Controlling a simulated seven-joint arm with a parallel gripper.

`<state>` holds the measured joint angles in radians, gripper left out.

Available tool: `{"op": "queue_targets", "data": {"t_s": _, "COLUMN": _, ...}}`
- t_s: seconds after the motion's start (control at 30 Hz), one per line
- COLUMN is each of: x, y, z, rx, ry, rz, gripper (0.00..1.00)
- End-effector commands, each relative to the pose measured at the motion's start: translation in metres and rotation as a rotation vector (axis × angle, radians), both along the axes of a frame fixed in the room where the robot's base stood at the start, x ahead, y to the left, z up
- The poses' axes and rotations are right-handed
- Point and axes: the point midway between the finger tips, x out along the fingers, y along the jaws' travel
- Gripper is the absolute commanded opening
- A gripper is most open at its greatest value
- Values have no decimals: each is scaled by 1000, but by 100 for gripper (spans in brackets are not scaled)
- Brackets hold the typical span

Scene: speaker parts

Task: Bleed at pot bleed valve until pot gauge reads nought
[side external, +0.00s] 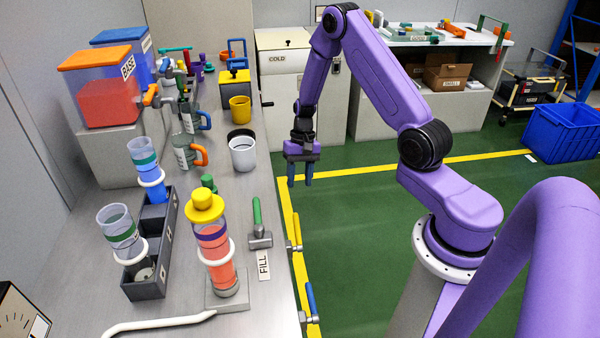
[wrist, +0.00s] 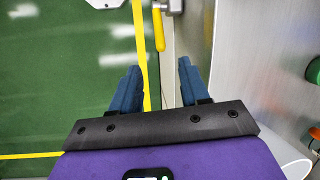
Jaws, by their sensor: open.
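My gripper (side external: 300,182) hangs fingers down over the green floor, just off the bench's right edge. It is open and empty; in the wrist view its blue fingers (wrist: 158,65) are apart. A yellow-handled valve (side external: 296,232) sits on the bench's edge nearer the camera; its handle also shows beyond the fingertips in the wrist view (wrist: 159,30). A blue-handled valve (side external: 311,298) is further along that edge. I cannot tell which is the pot bleed valve. A dial (side external: 18,318), perhaps the pot gauge, is cut off at the lower left; its reading is unclear.
A yellow-capped clear cylinder of red liquid (side external: 212,238) stands on the bench (side external: 185,315). The floor beside the bench is clear.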

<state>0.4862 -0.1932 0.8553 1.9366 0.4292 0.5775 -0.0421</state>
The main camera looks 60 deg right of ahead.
Motion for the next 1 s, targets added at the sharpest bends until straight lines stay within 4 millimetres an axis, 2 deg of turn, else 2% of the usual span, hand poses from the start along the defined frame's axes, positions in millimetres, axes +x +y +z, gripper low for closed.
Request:
{"op": "queue_targets", "data": {"t_s": 0.17, "x": 1, "y": -3, "z": 12, "rx": -1, "ry": 0, "rz": 0, "gripper": 45}}
{"op": "queue_targets", "data": {"t_s": 0.5, "x": 1, "y": -4, "z": 13, "rx": -1, "ry": 1, "rz": 0, "gripper": 45}}
{"op": "queue_targets", "data": {"t_s": 0.8, "x": 18, "y": -13, "z": -1, "rx": 61, "ry": 77, "rz": 12, "gripper": 45}}
{"op": "queue_targets", "data": {"t_s": 1.0, "x": 21, "y": -16, "z": -8, "rx": 85, "ry": 113, "rz": 19, "gripper": 45}}
